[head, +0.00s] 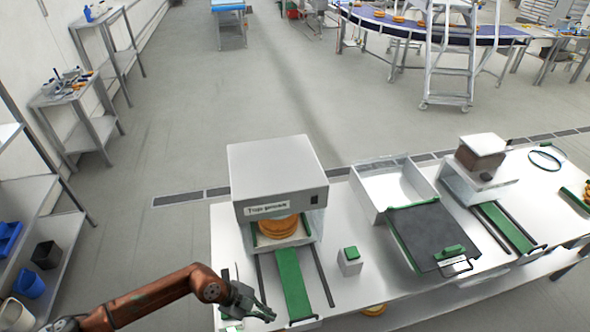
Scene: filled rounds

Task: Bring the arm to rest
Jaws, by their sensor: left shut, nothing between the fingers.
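My left arm comes in from the lower left in the head view. Its gripper (262,311) is shut and empty, at the front left of the white table (353,292). The gripper is beside the green strip (293,283) that runs out from the white box machine. My right gripper does not show.
A white box machine (277,166) with round orange-brown items (278,227) inside stands on the table. A green button box (350,261), a white bin (392,184) and a dark-topped plate (428,232) stand to its right. Shelves (52,255) line the left.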

